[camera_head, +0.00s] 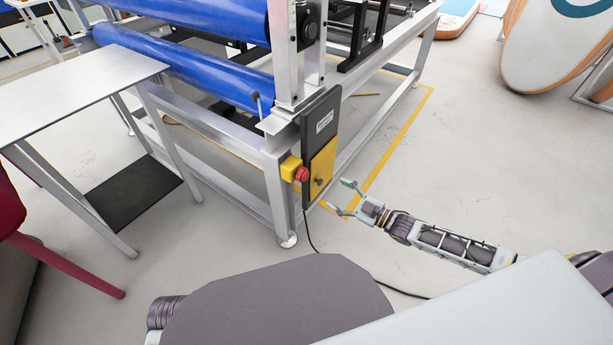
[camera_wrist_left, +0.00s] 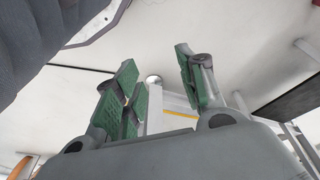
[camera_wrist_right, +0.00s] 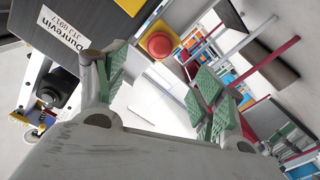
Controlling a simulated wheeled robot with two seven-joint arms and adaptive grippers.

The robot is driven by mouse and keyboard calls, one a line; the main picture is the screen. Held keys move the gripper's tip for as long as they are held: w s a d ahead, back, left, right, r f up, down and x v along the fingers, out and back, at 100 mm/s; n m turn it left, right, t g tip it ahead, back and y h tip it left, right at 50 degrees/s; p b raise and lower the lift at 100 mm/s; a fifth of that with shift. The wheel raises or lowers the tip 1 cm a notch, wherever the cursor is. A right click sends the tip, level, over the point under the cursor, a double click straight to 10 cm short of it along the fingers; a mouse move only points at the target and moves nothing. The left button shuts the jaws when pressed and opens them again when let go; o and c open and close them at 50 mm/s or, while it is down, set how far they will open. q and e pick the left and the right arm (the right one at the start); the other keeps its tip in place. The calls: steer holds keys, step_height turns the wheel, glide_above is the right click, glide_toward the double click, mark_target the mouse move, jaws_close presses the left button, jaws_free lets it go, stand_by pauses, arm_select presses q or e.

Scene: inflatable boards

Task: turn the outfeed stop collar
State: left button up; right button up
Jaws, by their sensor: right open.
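A red stop button (camera_head: 302,174) sticks out of a small yellow box (camera_head: 290,168) on the machine's near corner post. It also shows in the right wrist view (camera_wrist_right: 159,45), beyond the gap between my fingers. I cannot make out a separate collar around it. My right gripper (camera_head: 345,198) is open and empty, just right of and slightly below the button in the head view, apart from it. My left gripper (camera_wrist_left: 157,72) is open and empty over the floor in its wrist view. It does not show in the head view.
A dark control panel (camera_head: 321,125) with a yellow lower cover stands beside the button. Blue rollers (camera_head: 190,68) and a grey side table (camera_head: 75,85) are at the left. A black cable (camera_head: 310,235) hangs to the floor.

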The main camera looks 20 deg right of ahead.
steer(key=shift+w+a, duration=0.1)
steer(key=shift+w, duration=0.1)
steer(key=b, duration=0.2)
glide_toward(307, 177)
steer(key=shift+x, duration=1.35)
steer(key=shift+f+b+x, duration=0.2)
steer(key=shift+b+x, duration=0.2)
steer(key=shift+x, duration=1.55)
steer(key=shift+b+x, duration=0.3)
steer(key=shift+x, duration=0.7)
steer(key=shift+w+a, duration=0.1)
steer(key=shift+w, duration=0.25)
arm_select(q)
steer(key=shift+d+r+t+h, duration=0.15)
steer(key=shift+d+r+t, duration=0.15)
steer(key=shift+r, duration=0.3)
steer(key=shift+d+r+t+h, duration=0.2)
steer(key=shift+d+r, duration=0.15)
steer(key=shift+r, duration=0.2)
arm_select(e)
steer(key=shift+w+a, duration=0.45)
steer(key=shift+w, duration=0.1)
arm_select(q)
steer(key=shift+w+r, duration=0.1)
steer(key=shift+r, duration=0.05)
steer(key=shift+r, duration=0.15)
arm_select(e)
steer(key=c, duration=1)
